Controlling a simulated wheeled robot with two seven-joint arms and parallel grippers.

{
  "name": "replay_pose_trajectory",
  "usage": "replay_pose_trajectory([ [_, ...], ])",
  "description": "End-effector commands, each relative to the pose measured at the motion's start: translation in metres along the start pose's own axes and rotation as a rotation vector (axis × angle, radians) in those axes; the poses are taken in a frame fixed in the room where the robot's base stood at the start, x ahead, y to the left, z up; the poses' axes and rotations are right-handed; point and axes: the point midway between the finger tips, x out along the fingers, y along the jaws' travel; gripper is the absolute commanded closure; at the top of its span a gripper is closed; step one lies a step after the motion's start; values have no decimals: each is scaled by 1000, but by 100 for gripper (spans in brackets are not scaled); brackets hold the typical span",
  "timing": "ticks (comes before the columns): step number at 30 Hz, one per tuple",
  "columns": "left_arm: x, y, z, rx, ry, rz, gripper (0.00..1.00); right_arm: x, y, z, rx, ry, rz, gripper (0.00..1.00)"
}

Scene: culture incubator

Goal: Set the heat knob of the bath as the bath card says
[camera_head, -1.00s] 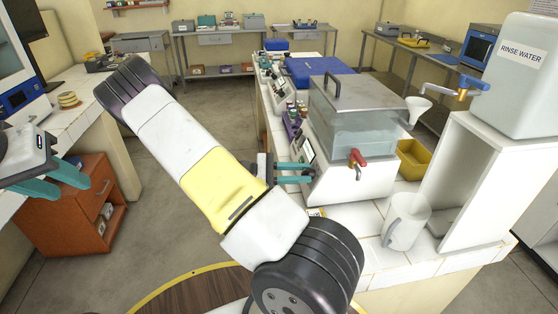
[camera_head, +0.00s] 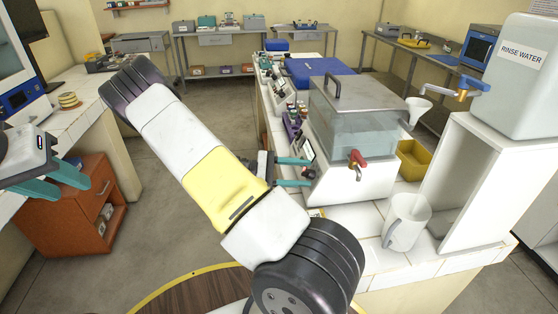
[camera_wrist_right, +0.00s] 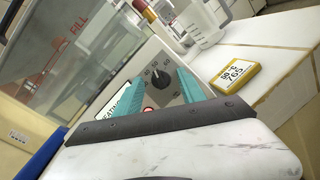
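The bath (camera_head: 362,130) is a clear tank with a grey lid on a white base, on the right-hand bench. My right gripper (camera_head: 295,172) is open in front of the panel. In the wrist view its teal fingers (camera_wrist_right: 160,86) lie on either side of the knob, with visible gaps; contact cannot be seen. A yellow-framed card (camera_wrist_right: 236,76) lies on the bench. My left gripper (camera_head: 73,186) is open and empty at the far left.
A red-handled tap (camera_head: 357,160) sticks out of the bath's front. A clear jug (camera_head: 406,221) and a yellow bin (camera_head: 412,160) stand to its right, beside the white stand with the rinse water tank (camera_head: 520,75). Purple items (camera_head: 292,127) sit left of the bath.

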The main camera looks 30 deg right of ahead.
Motion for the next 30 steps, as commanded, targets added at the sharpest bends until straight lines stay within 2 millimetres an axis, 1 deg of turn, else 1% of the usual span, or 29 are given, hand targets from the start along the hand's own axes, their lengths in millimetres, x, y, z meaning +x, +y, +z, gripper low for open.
replay_pose_trajectory([
  [7, 0, 0, 0, 0, 0, 0, 64, 0, -1, 0, -1, -2, -1, 53],
  [10, 0, 0, 0, 0, 0, 0, 64, -4, 0, 0, -1, -1, 0, 53],
  [14, 0, 0, 0, 0, 0, 0, 64, -21, 0, 0, 1, 1, 0, 53],
  [18, 0, 0, 0, 0, 0, 0, 64, -47, 0, 0, 0, 1, 1, 53],
  [22, 0, 0, 0, 0, 0, 0, 64, -66, 0, -1, 0, 1, 1, 53],
  [26, 0, 0, 0, 0, 0, 0, 64, -76, 0, 0, -1, 0, 0, 53],
  [30, 0, 0, 0, 0, 0, 0, 64, -78, 0, 0, -1, -1, -1, 53],
])
